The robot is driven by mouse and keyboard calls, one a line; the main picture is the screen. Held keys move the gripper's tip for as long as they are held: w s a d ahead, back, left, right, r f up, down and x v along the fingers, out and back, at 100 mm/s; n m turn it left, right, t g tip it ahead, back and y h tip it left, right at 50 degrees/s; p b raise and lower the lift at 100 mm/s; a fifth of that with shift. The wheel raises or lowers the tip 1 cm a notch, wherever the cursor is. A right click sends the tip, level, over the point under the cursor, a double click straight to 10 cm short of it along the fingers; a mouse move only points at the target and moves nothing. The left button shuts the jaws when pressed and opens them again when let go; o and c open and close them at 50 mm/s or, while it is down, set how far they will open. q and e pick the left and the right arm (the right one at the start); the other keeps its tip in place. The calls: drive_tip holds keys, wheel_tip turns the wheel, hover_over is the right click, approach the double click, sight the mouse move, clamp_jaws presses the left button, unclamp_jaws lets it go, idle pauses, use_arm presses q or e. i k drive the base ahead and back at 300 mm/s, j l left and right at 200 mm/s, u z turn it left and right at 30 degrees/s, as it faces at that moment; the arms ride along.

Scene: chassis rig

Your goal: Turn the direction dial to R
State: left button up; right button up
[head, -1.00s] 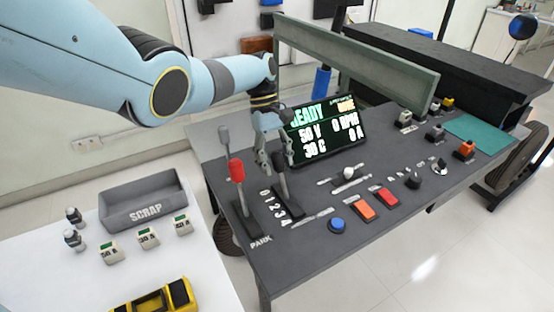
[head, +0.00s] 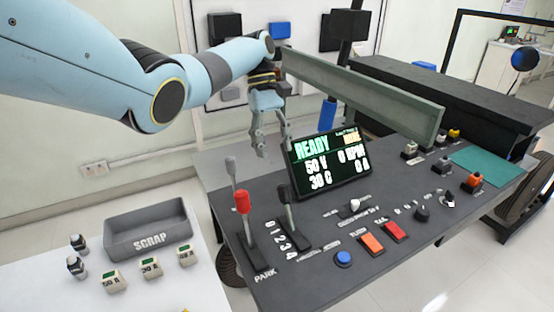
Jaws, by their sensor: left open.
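The direction dial seems to be the black knob (head: 421,213) on the right part of the grey console (head: 330,262). Small letters sit to its left, too small to read surely, and I cannot tell where the knob points. My left gripper (head: 274,150) is open and empty, with its fingers pointing down. It hangs left of the display, above the black lever (head: 287,212) and well to the left of the dial. My right gripper is not in view.
The display (head: 328,164) reads READY. A scrap bin (head: 150,229) is at left.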

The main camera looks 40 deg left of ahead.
sight(421, 214)
drive_tip(key=k+l, duration=0.8)
drive_tip(key=l, duration=0.1)
